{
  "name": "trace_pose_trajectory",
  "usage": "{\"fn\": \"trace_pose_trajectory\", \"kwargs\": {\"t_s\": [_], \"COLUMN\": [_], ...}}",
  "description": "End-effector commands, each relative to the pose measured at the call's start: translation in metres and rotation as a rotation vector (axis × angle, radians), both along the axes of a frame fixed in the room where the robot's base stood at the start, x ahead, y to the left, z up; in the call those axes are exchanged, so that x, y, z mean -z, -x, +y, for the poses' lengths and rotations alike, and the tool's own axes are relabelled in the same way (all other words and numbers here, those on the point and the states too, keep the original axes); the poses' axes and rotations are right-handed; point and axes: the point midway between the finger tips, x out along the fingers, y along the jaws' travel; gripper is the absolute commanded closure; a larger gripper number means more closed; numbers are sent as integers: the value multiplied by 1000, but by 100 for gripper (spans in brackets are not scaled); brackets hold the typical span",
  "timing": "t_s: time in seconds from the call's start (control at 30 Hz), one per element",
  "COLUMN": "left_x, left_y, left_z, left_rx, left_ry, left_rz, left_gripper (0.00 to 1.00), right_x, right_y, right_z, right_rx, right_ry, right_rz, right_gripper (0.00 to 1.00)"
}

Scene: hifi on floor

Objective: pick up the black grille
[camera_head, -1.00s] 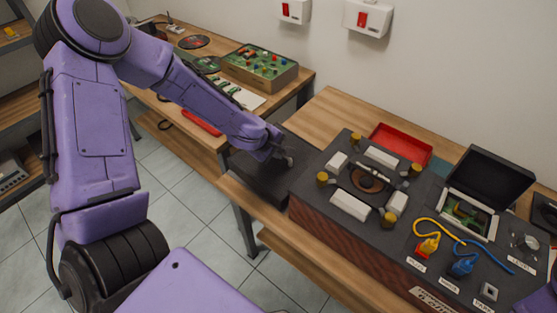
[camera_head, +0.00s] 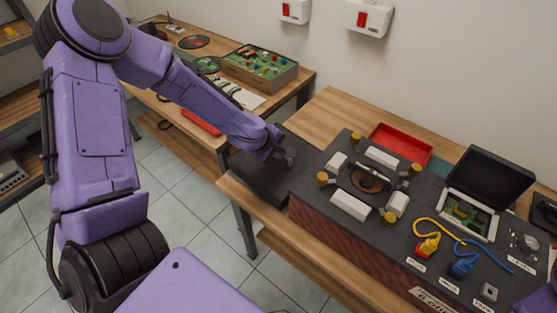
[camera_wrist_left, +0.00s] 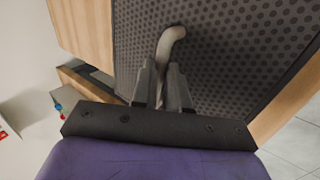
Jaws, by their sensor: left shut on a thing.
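The black grille (camera_head: 262,180) is a dark, flat panel at the left end of the wooden table, beside the hifi unit (camera_head: 385,235). In the left wrist view the perforated face of the grille (camera_wrist_left: 235,45) fills much of the picture, with a curved grey handle (camera_wrist_left: 170,42) on it. My left gripper (camera_head: 287,157) is over the right part of the grille, and its fingers (camera_wrist_left: 163,85) are shut on the handle. I cannot tell whether the grille touches the table. My right gripper is out of view.
A red tray (camera_head: 402,145) lies behind the hifi unit. An open black case (camera_head: 490,180) and yellow and blue cables (camera_head: 440,232) are at the right. Another table (camera_head: 290,88) with a green board box (camera_head: 260,67) stands at the back left. Bare wood (camera_head: 340,110) shows behind the grille.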

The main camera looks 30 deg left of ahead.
Motion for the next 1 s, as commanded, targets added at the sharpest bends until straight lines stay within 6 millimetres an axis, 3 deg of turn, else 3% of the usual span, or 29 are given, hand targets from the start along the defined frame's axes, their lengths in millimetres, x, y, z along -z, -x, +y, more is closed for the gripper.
{"fn": "trace_pose_trajectory", "kwargs": {"t_s": [0.57,0.73,1.0], "left_x": [-7,-35,-109], "left_y": [0,-1,-1], "left_z": [0,0,0], "left_rx": [0,1,2], "left_ry": [-2,-5,-7], "left_rz": [-1,-4,-4], "left_gripper": [100,100,100], "right_x": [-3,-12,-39], "right_y": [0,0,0], "right_z": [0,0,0], "right_rx": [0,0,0], "right_ry": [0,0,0], "right_rz": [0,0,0], "right_gripper": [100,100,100]}}
